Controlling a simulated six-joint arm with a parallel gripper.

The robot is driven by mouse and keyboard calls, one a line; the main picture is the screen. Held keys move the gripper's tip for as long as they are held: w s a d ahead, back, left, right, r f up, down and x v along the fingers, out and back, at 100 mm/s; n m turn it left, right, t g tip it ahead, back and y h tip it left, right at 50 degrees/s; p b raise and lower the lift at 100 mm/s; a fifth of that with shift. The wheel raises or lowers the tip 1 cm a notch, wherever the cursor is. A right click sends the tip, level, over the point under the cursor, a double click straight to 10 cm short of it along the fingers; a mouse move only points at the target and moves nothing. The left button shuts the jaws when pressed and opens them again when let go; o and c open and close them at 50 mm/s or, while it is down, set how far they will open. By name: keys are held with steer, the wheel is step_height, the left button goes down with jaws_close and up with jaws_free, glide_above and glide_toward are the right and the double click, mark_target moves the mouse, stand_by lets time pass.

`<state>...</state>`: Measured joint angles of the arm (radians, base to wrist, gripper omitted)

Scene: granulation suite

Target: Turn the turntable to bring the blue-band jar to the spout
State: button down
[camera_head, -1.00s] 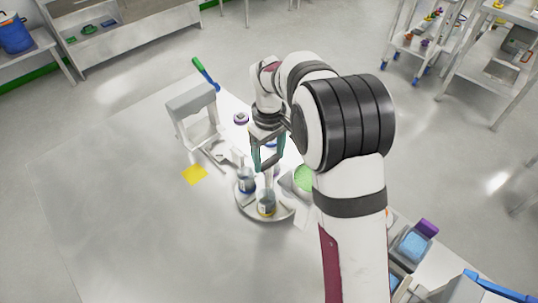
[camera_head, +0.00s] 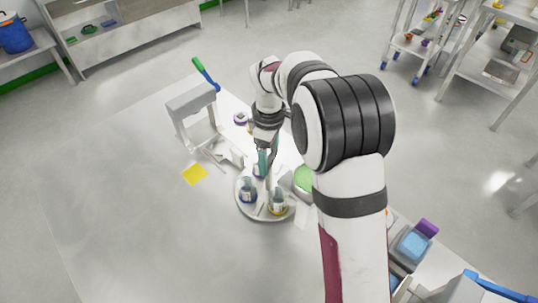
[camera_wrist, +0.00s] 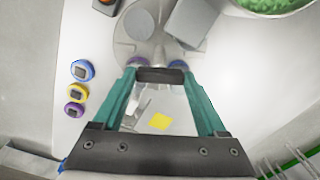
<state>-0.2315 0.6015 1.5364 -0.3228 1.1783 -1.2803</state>
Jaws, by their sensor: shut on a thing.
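The round turntable (camera_head: 249,213) lies on the bench in the head view. The blue-band jar (camera_head: 247,190) stands upright at its left edge. A yellow-band jar (camera_head: 278,204) is at its front right, and a purple-band jar (camera_head: 259,171) is farther back. A pale spout-like part (camera_head: 235,156) beside the grey stand reaches towards the turntable's back left; its exact end is unclear. My gripper (camera_head: 268,168) points down over the turntable. In the wrist view its teal fingers (camera_wrist: 160,76) close around a dark piece, apparently a turntable handle; its contact is partly hidden.
A grey stand (camera_head: 190,104) with a green-and-blue lever (camera_head: 206,75) is at the back left. A yellow square (camera_head: 194,174) lies left of the turntable. A green-filled bowl (camera_head: 304,180) sits close on the right. The bench's left front is clear.

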steer(key=shift+n, duration=9.6)
